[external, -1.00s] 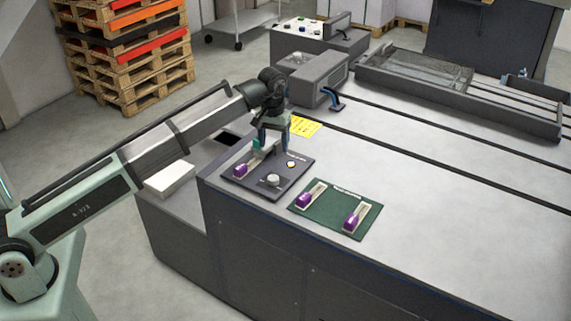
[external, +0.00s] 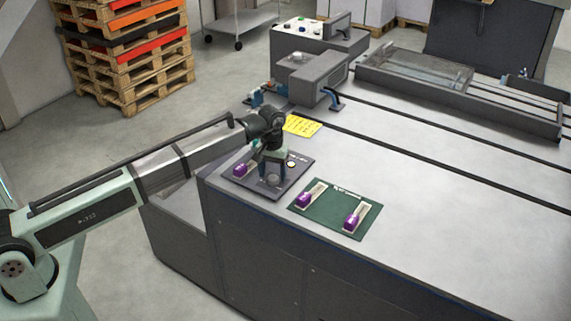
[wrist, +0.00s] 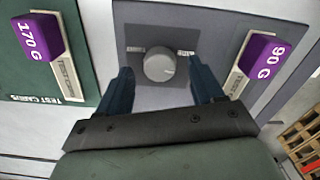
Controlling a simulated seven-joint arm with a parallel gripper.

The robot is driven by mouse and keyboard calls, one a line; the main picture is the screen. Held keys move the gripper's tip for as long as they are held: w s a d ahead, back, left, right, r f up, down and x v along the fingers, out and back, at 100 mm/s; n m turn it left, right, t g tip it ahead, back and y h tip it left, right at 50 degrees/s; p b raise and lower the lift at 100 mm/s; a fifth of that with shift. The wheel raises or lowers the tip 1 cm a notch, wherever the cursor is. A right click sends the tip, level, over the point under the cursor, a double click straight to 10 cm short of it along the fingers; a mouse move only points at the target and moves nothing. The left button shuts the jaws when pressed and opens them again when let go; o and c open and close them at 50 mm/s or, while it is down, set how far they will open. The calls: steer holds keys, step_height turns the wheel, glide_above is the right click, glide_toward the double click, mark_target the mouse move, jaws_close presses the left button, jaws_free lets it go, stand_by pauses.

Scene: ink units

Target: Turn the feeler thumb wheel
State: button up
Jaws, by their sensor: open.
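The thumb wheel is a round silver-grey knob (wrist: 159,64) on a dark panel (wrist: 140,17), centred between my fingers in the wrist view. In the external view the panel (external: 293,182) is partly covered by my gripper (external: 272,173). The knob shows only as a small pale spot low between the fingers there. My gripper (wrist: 161,68) is open, with one dark blue finger on each side of the knob. A gap shows between each finger and the knob in the wrist view. Fingertip height against the knob is hard to tell.
A purple 90 G block (wrist: 262,57) sits on a pale strip on the same panel, close to one finger. A green board (external: 338,222) beside the panel carries two purple blocks, one marked 170 G (wrist: 35,36). A yellow note (external: 302,126) lies behind.

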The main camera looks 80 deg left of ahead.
steer(key=shift+f, duration=0.65)
steer(key=c, duration=1.1)
